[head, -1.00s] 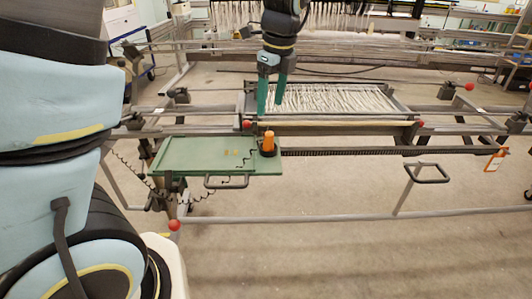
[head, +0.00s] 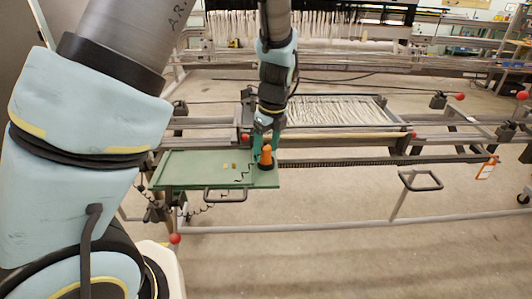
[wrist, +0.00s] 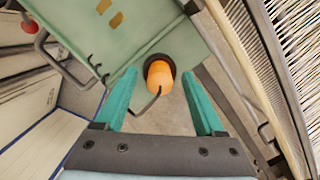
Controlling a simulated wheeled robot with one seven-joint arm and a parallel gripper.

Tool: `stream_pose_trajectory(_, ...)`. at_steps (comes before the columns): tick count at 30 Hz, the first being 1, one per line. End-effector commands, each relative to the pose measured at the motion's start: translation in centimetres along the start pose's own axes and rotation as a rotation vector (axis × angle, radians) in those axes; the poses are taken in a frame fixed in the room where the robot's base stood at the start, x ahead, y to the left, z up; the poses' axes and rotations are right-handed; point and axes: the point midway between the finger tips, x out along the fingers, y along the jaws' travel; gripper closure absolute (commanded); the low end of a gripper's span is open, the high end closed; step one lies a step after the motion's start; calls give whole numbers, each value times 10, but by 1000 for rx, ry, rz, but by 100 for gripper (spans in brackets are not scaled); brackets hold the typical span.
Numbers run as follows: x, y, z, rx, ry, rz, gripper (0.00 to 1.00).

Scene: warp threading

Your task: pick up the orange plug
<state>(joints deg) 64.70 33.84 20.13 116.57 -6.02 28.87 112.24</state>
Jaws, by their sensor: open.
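The orange plug (head: 266,155) stands upright in a dark round base at the right end of the green tray (head: 190,170). In the wrist view the plug (wrist: 160,76) is seen from above, with a dark cord beside it. My gripper (head: 267,145) is just behind and around the plug in the head view. Its two green fingers (wrist: 160,100) are spread apart, with the plug between and a little ahead of them in the wrist view. Whether a finger touches the plug cannot be told. The gripper holds nothing.
A metal frame with white warp threads (head: 335,112) lies behind and right of the tray. A dark toothed bar (head: 380,162) runs right from the tray. A handle (head: 226,195) sticks out at the tray's front. Red knobs (head: 175,238) mark the frame. Open floor lies in front.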

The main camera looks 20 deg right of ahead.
Motion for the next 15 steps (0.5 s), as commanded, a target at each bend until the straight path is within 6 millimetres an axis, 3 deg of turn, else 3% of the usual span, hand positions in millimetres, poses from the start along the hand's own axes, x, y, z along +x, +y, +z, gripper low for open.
stream_pose_trajectory(8,4,0,0,-1,0,-1,29)
stream_pose_trajectory(15,3,0,0,-1,0,-1,56)
